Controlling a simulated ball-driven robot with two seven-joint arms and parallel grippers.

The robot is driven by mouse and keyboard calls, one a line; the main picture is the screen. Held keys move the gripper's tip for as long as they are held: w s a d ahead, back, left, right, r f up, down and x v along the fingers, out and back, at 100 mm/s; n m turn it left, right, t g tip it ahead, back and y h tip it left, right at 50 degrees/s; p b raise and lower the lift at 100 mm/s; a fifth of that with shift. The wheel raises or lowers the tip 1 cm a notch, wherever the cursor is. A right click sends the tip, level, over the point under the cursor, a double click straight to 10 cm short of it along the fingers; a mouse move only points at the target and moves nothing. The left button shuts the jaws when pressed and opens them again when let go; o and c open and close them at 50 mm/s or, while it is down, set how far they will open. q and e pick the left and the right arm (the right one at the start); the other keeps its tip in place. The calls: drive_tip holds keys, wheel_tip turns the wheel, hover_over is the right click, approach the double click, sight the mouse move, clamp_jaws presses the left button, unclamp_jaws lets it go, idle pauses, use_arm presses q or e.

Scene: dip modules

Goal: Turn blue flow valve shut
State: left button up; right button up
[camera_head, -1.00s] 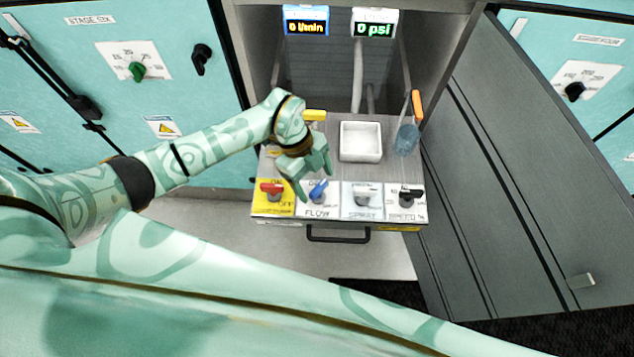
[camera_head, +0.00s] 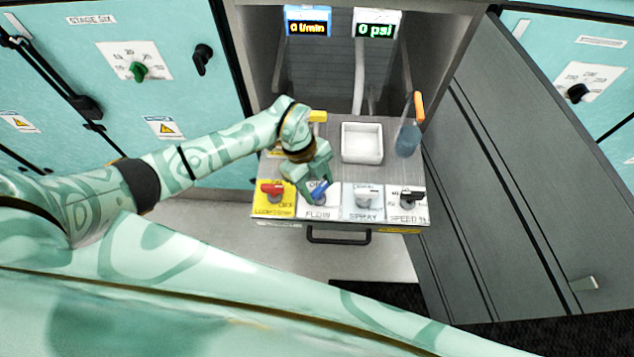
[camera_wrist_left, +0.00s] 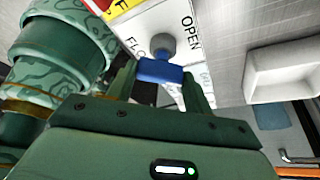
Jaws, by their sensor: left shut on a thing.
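The blue flow valve (camera_head: 320,189) is a small blue handle on a grey stem, on the white FLOW plate (camera_head: 316,214) at the front of the drawer panel. In the left wrist view the blue handle (camera_wrist_left: 160,71) sits between my left gripper's fingers, near the printed word OPEN. My left gripper (camera_head: 312,187) is shut on this handle, reaching down from above and behind it. Its fingers hide part of the plate's lettering. My right gripper does not show.
The spray valve (camera_head: 363,200) and black speed knob (camera_head: 410,195) are on the right. Behind stand a white tray (camera_head: 361,156) and a blue container (camera_head: 407,140). Displays read 0 l/min (camera_head: 307,28) and 0 psi (camera_head: 375,30).

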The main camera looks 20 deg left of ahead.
use_arm(q)
drive_tip(key=shift+w+r+m+g+p, duration=0.1)
drive_tip(key=shift+m+g+p, duration=0.2)
drive_tip(key=shift+m, duration=0.6)
drive_tip(key=m+y, duration=0.1)
drive_tip(key=m, duration=0.1)
drive_tip(key=shift+w+m+g, duration=0.1)
drive_tip(key=shift+m+g, duration=0.3)
drive_tip(key=m+y, duration=0.1)
drive_tip(key=m, duration=0.1)
drive_tip(key=m+g, duration=0.1)
drive_tip(key=m, duration=0.2)
drive_tip(key=shift+d+y, duration=0.2)
drive_tip(key=shift+y, duration=0.2)
drive_tip(key=shift+m, duration=0.4)
drive_tip(key=o, duration=1)
drive_tip(key=p+v, duration=0.2)
drive_tip(key=v, duration=1.4)
drive_tip(key=shift+w, duration=0.15)
